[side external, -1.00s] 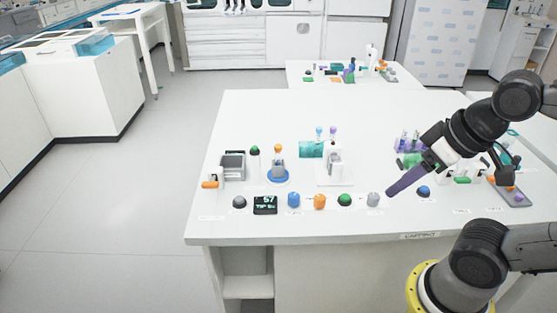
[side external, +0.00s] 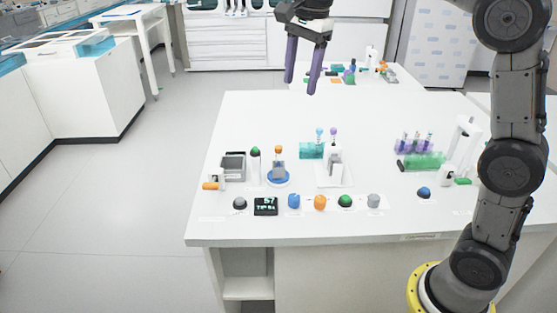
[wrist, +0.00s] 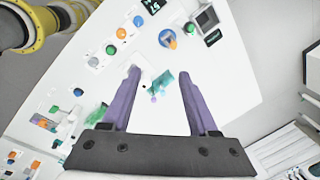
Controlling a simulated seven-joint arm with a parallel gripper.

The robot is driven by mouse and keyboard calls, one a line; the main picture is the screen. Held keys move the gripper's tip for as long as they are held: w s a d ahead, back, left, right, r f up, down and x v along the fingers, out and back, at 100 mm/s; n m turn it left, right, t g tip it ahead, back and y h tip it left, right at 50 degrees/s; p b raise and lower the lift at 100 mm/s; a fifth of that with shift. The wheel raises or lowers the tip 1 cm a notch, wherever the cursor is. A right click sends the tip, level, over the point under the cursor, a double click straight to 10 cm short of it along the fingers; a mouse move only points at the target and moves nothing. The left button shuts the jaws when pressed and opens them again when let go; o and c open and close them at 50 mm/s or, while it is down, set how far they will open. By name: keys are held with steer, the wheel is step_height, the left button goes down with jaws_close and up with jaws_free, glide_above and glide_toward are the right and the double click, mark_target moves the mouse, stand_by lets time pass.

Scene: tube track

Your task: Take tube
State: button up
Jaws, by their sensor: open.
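My gripper (side external: 301,88) is open and empty, high above the back of the white table, with its purple fingers pointing down. In the wrist view its fingertips (wrist: 158,74) are apart, with a teal block (wrist: 163,82) showing between them. Several purple tubes (side external: 415,138) stand in a purple rack behind a green block (side external: 423,161) at the right.
A row of coloured knobs, including an orange one (side external: 320,202), and a small display (side external: 265,206) line the front edge. A blue round base (side external: 278,177) holds an orange-topped vessel. My arm stands at the right. The table's back half is mostly clear.

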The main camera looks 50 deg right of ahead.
steer(key=w+f+g, duration=0.1)
steer(key=w+f, duration=0.5)
glide_above(278, 147)
steer(key=shift+g, duration=0.3)
step_height(278, 147, down, 9)
steer(key=shift+r, duration=0.1)
steer(key=shift+f, duration=3.3)
jaws_close()
